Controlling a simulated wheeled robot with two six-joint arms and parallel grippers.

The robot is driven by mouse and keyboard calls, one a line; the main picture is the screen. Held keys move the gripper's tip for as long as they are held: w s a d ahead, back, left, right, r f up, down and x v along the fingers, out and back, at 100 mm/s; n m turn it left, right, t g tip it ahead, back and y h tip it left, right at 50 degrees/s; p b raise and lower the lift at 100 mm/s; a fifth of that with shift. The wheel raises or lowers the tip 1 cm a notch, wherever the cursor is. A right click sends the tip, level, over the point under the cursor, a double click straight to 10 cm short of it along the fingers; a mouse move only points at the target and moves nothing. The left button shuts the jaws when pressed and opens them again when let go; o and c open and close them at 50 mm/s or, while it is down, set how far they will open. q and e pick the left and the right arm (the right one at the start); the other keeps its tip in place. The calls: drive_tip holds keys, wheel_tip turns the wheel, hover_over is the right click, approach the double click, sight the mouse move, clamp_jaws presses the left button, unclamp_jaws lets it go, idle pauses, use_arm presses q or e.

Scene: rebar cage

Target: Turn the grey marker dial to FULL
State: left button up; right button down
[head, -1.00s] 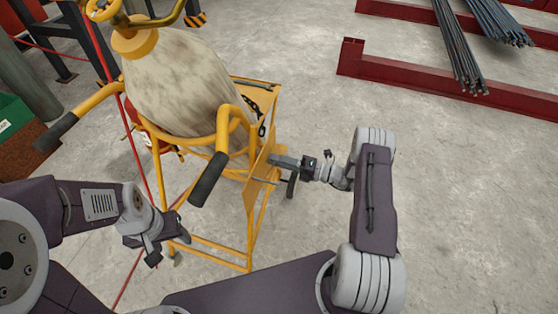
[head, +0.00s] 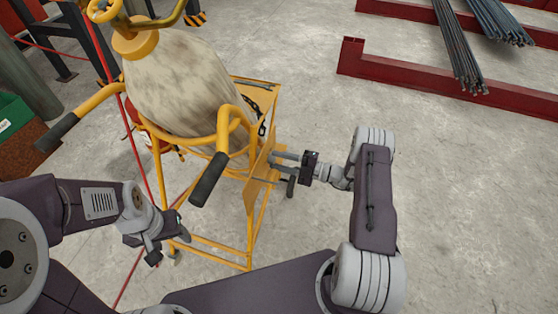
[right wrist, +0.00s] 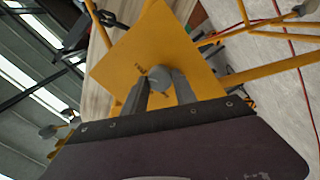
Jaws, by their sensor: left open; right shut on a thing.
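The grey marker dial (right wrist: 160,77) is a round knob on a yellow plate (right wrist: 150,42), seen in the right wrist view. Small dark lettering sits on the plate at the dial's left; it is too small to read surely. My right gripper (right wrist: 161,84) is shut on the dial, one finger on each side. In the head view my right gripper (head: 274,167) reaches the plate (head: 258,165) from the right; the dial is hidden there. My left gripper (head: 168,248) is open and empty, low at the left, in front of the yellow frame.
The yellow frame (head: 249,230) carries a large pale drum (head: 185,85) and black-gripped handles (head: 209,180) that rise near my arms. A red line runs down at the left. Red beams (head: 440,82) with rebar lie at the back right. The floor at right is clear.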

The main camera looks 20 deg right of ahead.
drive_tip(key=shift+m, duration=0.4)
drive_tip(key=c, duration=1)
unclamp_jaws()
drive_tip(key=v, duration=0.9)
